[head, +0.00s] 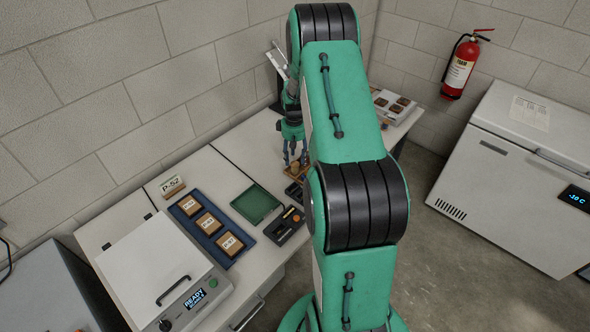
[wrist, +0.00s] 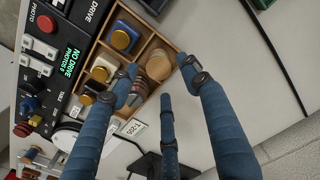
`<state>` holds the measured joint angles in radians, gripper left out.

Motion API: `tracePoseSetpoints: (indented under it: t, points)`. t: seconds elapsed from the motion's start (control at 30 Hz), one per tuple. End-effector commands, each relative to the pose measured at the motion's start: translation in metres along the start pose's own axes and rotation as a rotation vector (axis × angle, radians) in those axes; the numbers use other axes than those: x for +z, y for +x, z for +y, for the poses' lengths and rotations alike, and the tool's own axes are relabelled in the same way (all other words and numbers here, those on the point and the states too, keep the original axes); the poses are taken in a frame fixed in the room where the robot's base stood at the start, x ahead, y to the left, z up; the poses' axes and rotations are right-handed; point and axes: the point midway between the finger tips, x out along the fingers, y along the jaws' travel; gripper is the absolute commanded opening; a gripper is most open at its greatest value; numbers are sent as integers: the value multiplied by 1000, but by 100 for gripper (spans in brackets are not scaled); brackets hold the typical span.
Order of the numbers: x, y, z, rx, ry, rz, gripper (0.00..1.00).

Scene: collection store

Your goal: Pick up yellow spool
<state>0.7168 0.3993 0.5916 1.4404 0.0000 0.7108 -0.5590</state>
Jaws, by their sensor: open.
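My gripper (wrist: 160,78) is open, its blue fingers spread over a wooden compartment tray (wrist: 178,42). A round tan, spool-like piece (wrist: 159,66) lies in the tray between the fingertips, with no clear contact. I cannot tell for sure which one is the yellow spool. In the head view, my gripper (head: 294,157) hangs over the bench, with the tray (head: 284,172) partly hidden under it.
A black panel (wrist: 45,65) with switches and a "NO DRIVE" display adjoins the tray. On the bench are a green tray (head: 256,204), a blue tray (head: 189,205) with labelled blocks and a white lidded machine (head: 155,268). A bare bench strip (wrist: 235,50) lies beside the tray.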

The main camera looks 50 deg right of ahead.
Motion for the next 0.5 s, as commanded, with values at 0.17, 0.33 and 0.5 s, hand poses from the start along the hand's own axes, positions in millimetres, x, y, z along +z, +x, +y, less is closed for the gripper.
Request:
tracePoseSetpoints:
  t: [0.17,0.33,0.5]
  points:
    - [0,0,0,0,0,0,47]
    - [0,2,0,0,0,0,47]
    - [1,15,1,-1,0,-1,47]
